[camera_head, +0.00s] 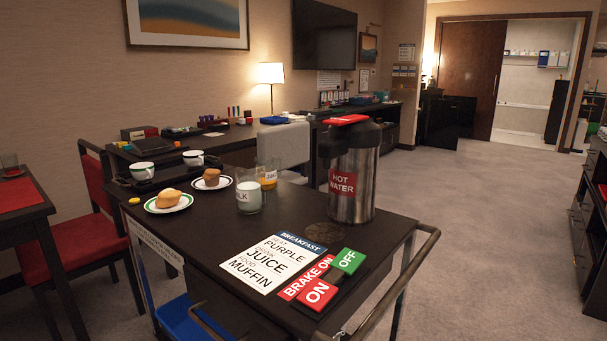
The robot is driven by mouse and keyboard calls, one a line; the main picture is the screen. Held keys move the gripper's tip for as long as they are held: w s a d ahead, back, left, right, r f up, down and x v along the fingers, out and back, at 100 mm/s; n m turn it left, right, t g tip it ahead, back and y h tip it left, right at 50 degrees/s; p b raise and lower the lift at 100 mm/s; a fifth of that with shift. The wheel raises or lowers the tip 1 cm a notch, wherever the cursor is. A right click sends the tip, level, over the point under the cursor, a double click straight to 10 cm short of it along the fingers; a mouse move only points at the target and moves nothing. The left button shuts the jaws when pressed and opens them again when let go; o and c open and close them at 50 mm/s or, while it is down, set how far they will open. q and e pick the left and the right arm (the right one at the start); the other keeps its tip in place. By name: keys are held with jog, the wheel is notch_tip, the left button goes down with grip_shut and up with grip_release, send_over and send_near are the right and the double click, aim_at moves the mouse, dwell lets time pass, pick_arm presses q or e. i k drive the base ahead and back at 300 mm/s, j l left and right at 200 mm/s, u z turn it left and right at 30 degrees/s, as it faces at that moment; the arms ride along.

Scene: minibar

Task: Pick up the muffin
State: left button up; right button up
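The muffin (211,176), brown with a darker lower part, sits upright on a small white plate (225,184) with a dark rim, near the back left of the dark cart top (195,240). A golden bun-like pastry (169,197) lies on a green-rimmed white plate (185,205) to its front left. Neither gripper is in view, and nothing touches the muffin.
A milk glass (248,197), a juice glass (269,182) and a tall hot water urn (353,175) stand right of the muffin. Two cups stand behind the pastries. A breakfast card (262,262) and brake buttons (317,293) lie in front. Open carpet lies right.

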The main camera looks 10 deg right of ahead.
aim_at(211, 177)
jog(key=j+z, duration=0.2)
jog(key=z, duration=1.45)
jog(key=k+j, duration=0.1)
jog(key=j, duration=0.25)
jog(key=k+j, duration=0.1)
jog(key=j, duration=0.3)
jog(key=k+j, duration=0.1)
jog(key=j, duration=0.25)
jog(key=k+j, duration=0.15)
jog(key=j, duration=0.25)
jog(key=k+j, duration=0.1)
jog(key=j, duration=0.25)
jog(key=k+j, duration=0.1)
jog(key=j, duration=0.25)
jog(key=j+z, duration=0.05)
